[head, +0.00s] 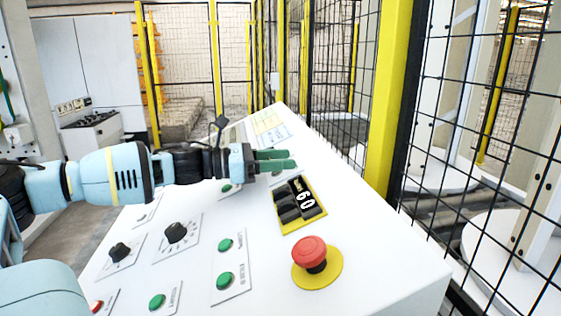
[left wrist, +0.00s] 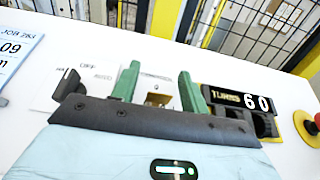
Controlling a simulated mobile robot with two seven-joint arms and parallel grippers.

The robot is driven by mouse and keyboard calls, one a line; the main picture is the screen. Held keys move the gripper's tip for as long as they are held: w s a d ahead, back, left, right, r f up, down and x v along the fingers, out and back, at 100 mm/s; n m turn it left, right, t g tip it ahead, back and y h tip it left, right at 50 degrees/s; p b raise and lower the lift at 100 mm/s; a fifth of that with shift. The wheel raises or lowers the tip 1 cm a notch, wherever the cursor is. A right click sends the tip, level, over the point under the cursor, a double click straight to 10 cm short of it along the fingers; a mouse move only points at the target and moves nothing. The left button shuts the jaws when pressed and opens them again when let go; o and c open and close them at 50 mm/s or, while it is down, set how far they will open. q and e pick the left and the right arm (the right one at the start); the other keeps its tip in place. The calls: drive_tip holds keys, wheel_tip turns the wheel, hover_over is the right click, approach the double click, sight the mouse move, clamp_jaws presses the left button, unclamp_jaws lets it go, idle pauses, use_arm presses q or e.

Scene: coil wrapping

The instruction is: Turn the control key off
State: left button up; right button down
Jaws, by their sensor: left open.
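My left gripper (head: 276,160) reaches in from the left over the white control console (head: 370,275), its green fingers pointing right. In the left wrist view the two green fingers (left wrist: 158,82) are spread apart. A small brass-coloured control key (left wrist: 157,99) on a light label plate shows in the gap between them. The key's lower part is hidden behind the dark gripper body, and its exact angle is hard to tell. Neither finger clearly touches it. In the head view the gripper hides the key. My right gripper is not in view.
A numeric display reading 60 (head: 305,197) sits beside the fingers. A red emergency button (head: 309,252) stands nearer on a yellow base. A black selector knob (left wrist: 67,83) is left of the key. Several green buttons and black knobs cover the near console. A mesh fence (head: 460,120) stands right.

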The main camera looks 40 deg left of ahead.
use_arm(q)
drive_tip(key=shift+c, duration=0.5)
clamp_jaws()
